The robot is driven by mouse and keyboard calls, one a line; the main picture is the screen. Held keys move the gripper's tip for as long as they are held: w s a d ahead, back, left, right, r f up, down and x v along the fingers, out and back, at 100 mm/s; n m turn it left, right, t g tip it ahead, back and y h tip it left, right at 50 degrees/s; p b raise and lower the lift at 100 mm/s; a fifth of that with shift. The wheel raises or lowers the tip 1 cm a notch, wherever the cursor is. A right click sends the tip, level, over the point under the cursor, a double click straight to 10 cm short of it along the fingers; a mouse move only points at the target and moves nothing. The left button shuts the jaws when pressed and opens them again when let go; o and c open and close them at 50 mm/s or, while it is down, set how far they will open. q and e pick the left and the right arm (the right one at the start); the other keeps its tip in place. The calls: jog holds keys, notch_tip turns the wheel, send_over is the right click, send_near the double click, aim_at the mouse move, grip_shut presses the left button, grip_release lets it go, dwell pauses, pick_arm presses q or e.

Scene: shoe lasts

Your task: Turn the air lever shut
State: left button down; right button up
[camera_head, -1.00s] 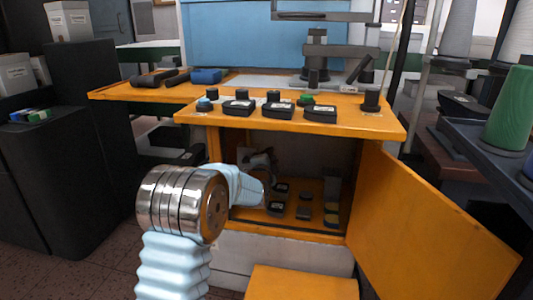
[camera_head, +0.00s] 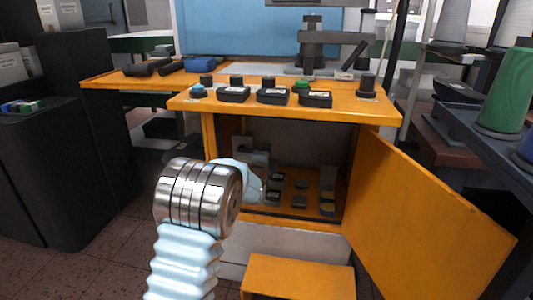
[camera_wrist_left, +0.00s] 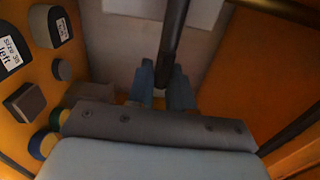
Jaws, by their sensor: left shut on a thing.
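The air lever (camera_wrist_left: 173,40) is a dark bar running down from the top of the left wrist view. My left gripper (camera_wrist_left: 163,82) has its two pale blue fingers on either side of the bar's lower end, shut on it. In the head view my left arm reaches into the open orange cabinet (camera_head: 352,175), and its wrist hides the fingertips and the lever. A grey fitting (camera_head: 252,152) shows inside the cabinet above my wrist. My right gripper is in neither view.
The cabinet door (camera_head: 425,205) stands open to the right. Several dark blocks lie on the cabinet floor, and labelled dark pieces (camera_head: 273,96) stand on the orange bench top (camera_head: 385,115). An orange step (camera_head: 298,280) is below.

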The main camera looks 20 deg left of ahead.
pick_arm(q)
jog(key=shift+f, duration=0.1)
jog(key=c, duration=1.2)
grip_release()
jog(key=shift+o, duration=0.2)
jog(key=p+v, duration=0.1)
jog(key=v, duration=1.3)
jog(key=shift+w, duration=0.15)
